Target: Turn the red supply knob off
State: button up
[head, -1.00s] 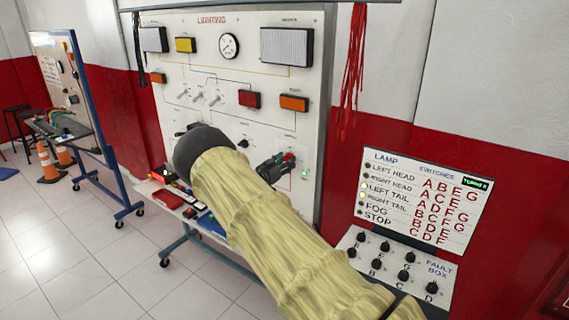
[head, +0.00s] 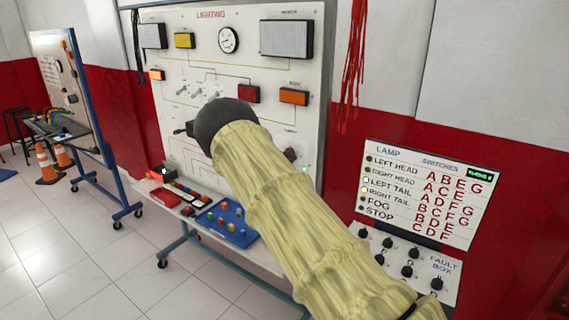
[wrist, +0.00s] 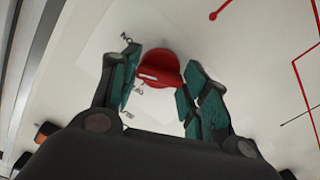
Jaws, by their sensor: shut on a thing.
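The red supply knob (wrist: 158,70) is round with a raised grip bar and a white mark. In the wrist view it sits on the white panel between the two teal fingers of my gripper (wrist: 162,74). The fingers are closed in on it from both sides. In the head view my arm hides the gripper. A small dark reddish shape (head: 291,154) shows at the arm's right edge, probably part of the knob. A green light (head: 305,169) glows just right of it.
The lighting board (head: 210,60) carries lamps, a gauge and toggle switches. A blue tray (head: 228,232) with small coloured parts lies on the shelf below. A fault box (head: 405,262) with black knobs stands at right, under a lamp chart (head: 425,195).

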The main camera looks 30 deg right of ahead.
jog(key=n, duration=1.2)
jog(key=shift+n, duration=0.4)
dwell(0.3)
jog(key=o, duration=1)
jog(key=v, duration=1.2)
jog(key=shift+f, duration=0.2)
